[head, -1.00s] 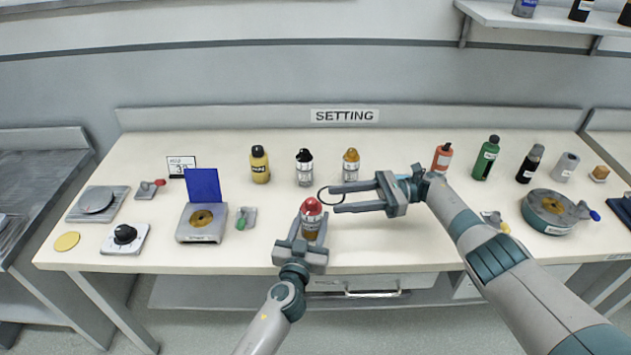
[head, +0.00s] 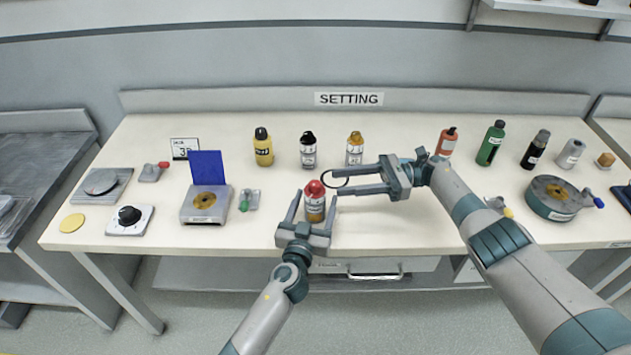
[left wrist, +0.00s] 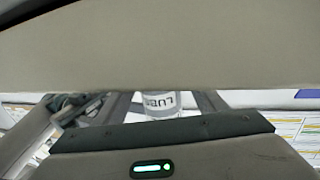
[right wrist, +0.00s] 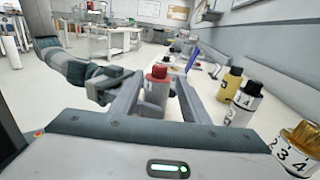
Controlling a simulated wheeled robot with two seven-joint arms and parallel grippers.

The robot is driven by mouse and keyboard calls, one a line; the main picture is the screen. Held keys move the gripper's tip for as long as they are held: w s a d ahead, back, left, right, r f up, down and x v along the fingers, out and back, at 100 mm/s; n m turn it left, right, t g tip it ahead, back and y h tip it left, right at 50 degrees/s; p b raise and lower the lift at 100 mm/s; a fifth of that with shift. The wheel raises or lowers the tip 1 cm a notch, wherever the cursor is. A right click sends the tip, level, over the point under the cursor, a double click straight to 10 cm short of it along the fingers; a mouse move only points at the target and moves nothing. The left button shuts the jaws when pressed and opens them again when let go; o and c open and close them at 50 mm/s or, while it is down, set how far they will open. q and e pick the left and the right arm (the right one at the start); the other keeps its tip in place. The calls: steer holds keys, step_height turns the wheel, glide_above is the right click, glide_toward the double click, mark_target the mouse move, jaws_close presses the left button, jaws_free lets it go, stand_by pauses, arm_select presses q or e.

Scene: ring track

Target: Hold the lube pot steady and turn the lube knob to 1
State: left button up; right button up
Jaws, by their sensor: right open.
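The lube pot (head: 314,209) stands upright near the front edge of the bench, with a red knob (head: 314,187) on top. My left gripper (head: 312,203) is open, with one finger on each side of the pot and gaps visible. The left wrist view shows the pot's LUBE label (left wrist: 160,103) between the fingers. My right gripper (head: 337,182) is open and empty, its fingertips pointing left just right of the red knob. In the right wrist view the knob (right wrist: 159,72) shows between the fingers, beyond their tips. The knob's setting number cannot be read.
Yellow (head: 263,147), black-capped (head: 308,150) and gold-capped (head: 355,149) bottles stand behind the pot. A dial (head: 129,217) and a blue-lidded device (head: 205,205) are at left. A round grey device (head: 552,198) is at right. A thin dark ring shows by the right fingertips.

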arm_select(q)
steer(key=shift+s, duration=0.1)
steer(key=v, duration=1.2)
steer(key=shift+f, duration=0.1)
stand_by(0.6)
